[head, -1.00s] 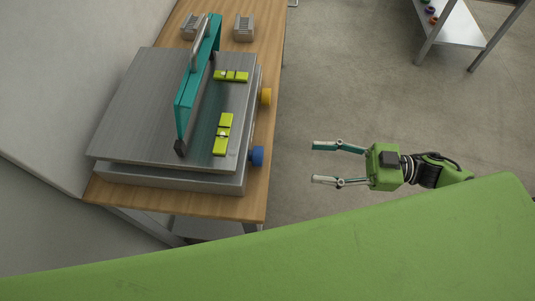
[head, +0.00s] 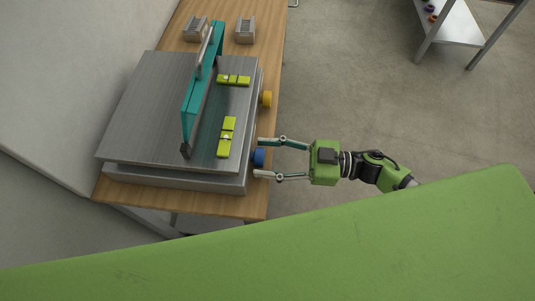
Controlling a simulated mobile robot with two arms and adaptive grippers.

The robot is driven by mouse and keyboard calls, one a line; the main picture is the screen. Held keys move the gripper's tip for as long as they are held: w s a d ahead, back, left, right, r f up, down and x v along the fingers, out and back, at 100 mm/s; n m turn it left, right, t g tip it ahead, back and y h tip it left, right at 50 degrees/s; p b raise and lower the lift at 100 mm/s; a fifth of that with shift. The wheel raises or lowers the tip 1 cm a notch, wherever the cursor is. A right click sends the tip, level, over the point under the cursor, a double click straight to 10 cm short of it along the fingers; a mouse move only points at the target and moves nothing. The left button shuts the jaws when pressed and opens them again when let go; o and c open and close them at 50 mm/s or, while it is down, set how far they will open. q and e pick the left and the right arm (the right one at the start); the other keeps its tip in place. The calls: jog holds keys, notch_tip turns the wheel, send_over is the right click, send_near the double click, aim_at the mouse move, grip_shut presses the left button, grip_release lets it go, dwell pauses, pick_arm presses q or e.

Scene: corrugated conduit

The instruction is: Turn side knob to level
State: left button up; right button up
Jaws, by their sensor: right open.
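A metal levelling plate (head: 150,100) lies on a slightly larger base on the wooden bench. Two yellow-green spirit levels are on it, one near the far edge (head: 233,80) and one near the right edge (head: 227,138); their bubbles are too small to read. On the right side are a blue knob (head: 259,157) and, farther back, a yellow knob (head: 267,98). My right gripper (head: 262,158) is open, its fingertips on either side of the blue knob; contact cannot be told. My left gripper is not in view.
A teal frame with a metal handle (head: 203,85) stands on the plate. Two small grey blocks (head: 245,30) sit at the back of the wooden bench (head: 262,60). A metal shelf (head: 455,25) stands far right. The floor between is clear.

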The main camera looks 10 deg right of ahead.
jog(key=c, duration=1.1)
jog(key=shift+n+b, duration=0.7)
jog(key=shift+n, duration=2.1)
jog(key=o, duration=1.1)
jog(key=shift+s+d, duration=0.1)
jog(key=v, duration=1.2)
